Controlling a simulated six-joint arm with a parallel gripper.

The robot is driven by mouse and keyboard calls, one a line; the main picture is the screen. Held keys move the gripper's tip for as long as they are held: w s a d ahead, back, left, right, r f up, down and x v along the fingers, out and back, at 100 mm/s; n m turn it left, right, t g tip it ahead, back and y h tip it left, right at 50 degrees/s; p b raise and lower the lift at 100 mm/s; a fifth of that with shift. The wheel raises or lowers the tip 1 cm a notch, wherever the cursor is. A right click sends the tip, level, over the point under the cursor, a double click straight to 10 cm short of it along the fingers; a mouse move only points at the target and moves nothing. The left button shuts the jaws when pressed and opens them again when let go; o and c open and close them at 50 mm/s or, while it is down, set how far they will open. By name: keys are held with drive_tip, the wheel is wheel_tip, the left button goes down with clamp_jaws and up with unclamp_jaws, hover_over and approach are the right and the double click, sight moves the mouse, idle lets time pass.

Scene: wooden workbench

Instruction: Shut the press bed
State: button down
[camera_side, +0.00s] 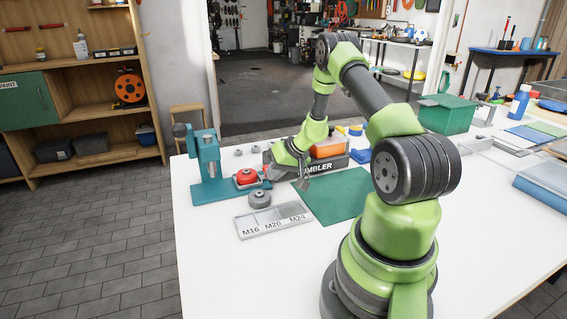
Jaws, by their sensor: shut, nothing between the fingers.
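The teal press (208,157) stands upright at the left end of the white bench. Its flat teal base (212,191) reaches to the right. A red round piece (247,176) sits at the right end of this base, out to the side of the press column. The bed cannot be clearly told apart from the base at this size. My gripper (304,184) is to the right of the red piece, pointing down, beside the green mat. Its fingers are shut and empty. It looks apart from the press.
A grey tray (274,224) marked M16, M20 and M24 lies in front of the press, with a grey round part (259,198) at its back edge. A box marked TUMBLER (330,163) stands behind my gripper. The green mat (335,200) is clear.

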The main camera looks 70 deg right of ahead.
drive_tip(key=shift+w+f, duration=0.4)
drive_tip(key=shift+f, duration=0.1)
drive_tip(key=w+a, duration=0.7)
